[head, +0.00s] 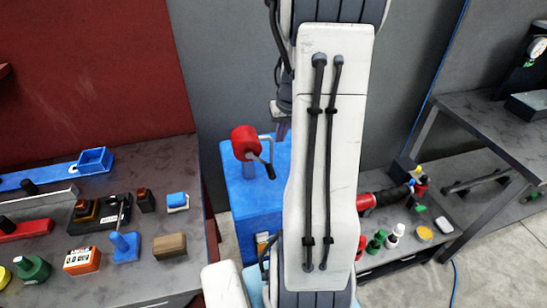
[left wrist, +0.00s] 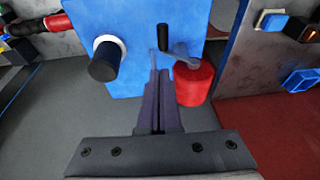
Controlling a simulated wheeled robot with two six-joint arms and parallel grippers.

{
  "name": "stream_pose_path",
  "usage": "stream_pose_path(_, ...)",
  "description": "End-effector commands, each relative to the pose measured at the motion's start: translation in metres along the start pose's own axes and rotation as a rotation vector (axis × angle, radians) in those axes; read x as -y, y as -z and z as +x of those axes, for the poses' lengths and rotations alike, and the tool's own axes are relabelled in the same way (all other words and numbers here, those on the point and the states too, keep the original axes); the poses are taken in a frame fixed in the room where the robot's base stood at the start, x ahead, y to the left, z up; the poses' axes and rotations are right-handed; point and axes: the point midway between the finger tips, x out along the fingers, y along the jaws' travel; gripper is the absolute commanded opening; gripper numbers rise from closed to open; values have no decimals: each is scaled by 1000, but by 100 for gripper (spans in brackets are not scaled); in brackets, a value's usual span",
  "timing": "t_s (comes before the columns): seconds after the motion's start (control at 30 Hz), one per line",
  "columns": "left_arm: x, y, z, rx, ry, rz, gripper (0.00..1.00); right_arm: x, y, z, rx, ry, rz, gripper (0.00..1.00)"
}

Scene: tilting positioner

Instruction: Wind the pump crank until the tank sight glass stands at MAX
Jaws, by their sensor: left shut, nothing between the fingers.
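The blue unit (head: 240,190) stands between the benches, partly hidden by my arm. A red cylinder (head: 245,142) is on top, with a thin grey crank arm (head: 260,160) ending in a black handle (head: 270,172). In the left wrist view the red cylinder (left wrist: 195,82), the crank arm (left wrist: 182,52) and the black handle (left wrist: 165,37) are just beyond my fingers. My left gripper (head: 281,133) is shut and empty, its tips close to the crank (left wrist: 160,75); I cannot tell whether they touch. I cannot make out a sight glass or MAX mark. My right gripper is not in view.
A dark cylinder with a white collar (left wrist: 105,60) sticks out from the blue unit. The left bench (head: 130,240) holds several small devices and a blue tray (head: 95,160). The right low bench (head: 405,255) holds bottles and a red-and-black tool (head: 385,197). Open floor shows at right.

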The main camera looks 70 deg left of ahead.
Motion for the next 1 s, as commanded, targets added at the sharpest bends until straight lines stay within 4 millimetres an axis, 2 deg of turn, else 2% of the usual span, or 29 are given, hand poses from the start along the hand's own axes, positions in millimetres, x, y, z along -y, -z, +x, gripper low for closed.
stream_pose_path(0.17,0,-1,16,2,-2,9,0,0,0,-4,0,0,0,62)
stream_pose_path(0.5,0,-2,88,3,-1,11,0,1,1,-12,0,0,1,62)
stream_pose_path(0.7,2,-8,122,2,-2,9,0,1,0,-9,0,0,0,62)
stream_pose_path(0.83,4,-11,134,-1,-2,9,0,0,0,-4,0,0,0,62)
stream_pose_path(1.0,4,-12,138,-2,-2,8,0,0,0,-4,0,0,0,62)
